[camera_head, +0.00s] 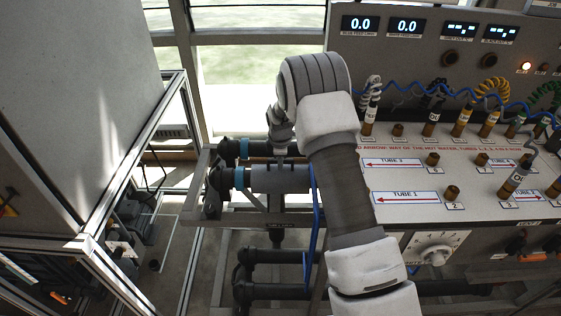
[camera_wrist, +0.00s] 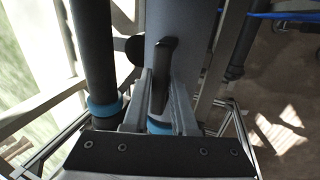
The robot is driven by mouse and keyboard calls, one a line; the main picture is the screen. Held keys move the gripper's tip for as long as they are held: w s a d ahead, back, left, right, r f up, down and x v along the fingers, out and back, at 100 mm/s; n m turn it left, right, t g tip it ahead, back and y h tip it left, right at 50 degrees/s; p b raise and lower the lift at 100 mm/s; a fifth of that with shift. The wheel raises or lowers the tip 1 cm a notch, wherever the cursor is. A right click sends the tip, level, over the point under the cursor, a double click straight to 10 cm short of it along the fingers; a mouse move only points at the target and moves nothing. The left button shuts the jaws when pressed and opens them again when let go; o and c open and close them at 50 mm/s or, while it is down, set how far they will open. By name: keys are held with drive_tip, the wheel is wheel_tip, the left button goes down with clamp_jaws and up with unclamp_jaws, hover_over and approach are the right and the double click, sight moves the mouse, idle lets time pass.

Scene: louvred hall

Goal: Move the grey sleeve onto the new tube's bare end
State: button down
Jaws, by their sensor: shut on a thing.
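The grey sleeve (camera_head: 280,180) lies along the nearer of two horizontal tube lines, just right of a blue band (camera_head: 239,178). In the wrist view the sleeve (camera_wrist: 187,28) is a wide smooth grey cylinder with a black upright handle (camera_wrist: 165,68). My gripper (camera_head: 281,155) reaches down to it from above. In the wrist view my gripper (camera_wrist: 163,100) has its two fingers close on either side of the handle, shut on it. A blue band (camera_wrist: 160,128) shows beyond the fingers. My arm hides the sleeve's right-hand surroundings, and I cannot tell which tube is the new one.
A parallel black tube (camera_wrist: 92,45) with a blue ring (camera_wrist: 103,107) runs close beside the sleeve. A blue hose (camera_head: 316,215) hangs to its right. The control bench (camera_head: 410,180) with tube labels and plugs stands right. A metal-framed cabinet (camera_head: 75,110) stands left.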

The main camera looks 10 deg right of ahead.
drive_tip(key=shift+r+p, duration=2.55)
drive_tip(key=shift+r, duration=2.6)
drive_tip(key=shift+r, duration=0.1)
